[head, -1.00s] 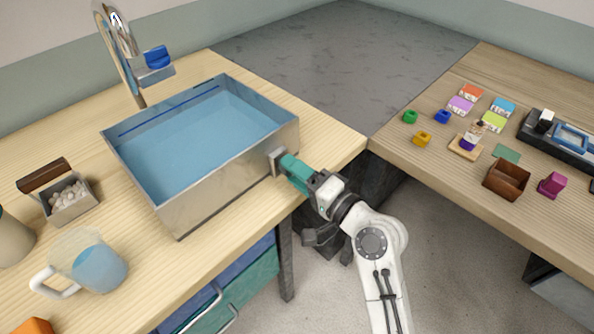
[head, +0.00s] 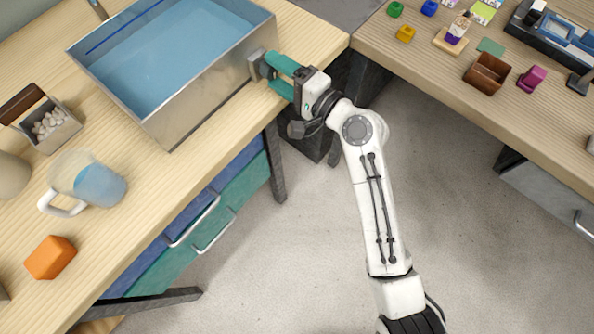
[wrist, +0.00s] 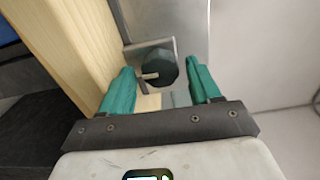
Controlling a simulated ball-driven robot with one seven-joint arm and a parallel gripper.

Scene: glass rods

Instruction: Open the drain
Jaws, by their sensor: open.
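A metal basin (head: 205,100) full of blue water stands on the wooden counter. A drain fitting (head: 257,66), a small square plate with a dark round knob, sits on its right outer wall. In the wrist view the dark knob (wrist: 160,68) carries a short metal lever (wrist: 149,76) pointing left. My gripper (head: 272,72) is open in front of the fitting. In the wrist view its teal fingers (wrist: 160,72) stand on either side of the knob, with gaps, and hold nothing. Whether the fingertips reach past the knob is hard to tell.
A glass jug (head: 90,180) of blue liquid, a box of pebbles (head: 48,124) and an orange block (head: 50,257) stand on the left counter. Drawers (head: 195,225) lie below it. The right table (head: 440,75) holds several small items. The floor between is clear.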

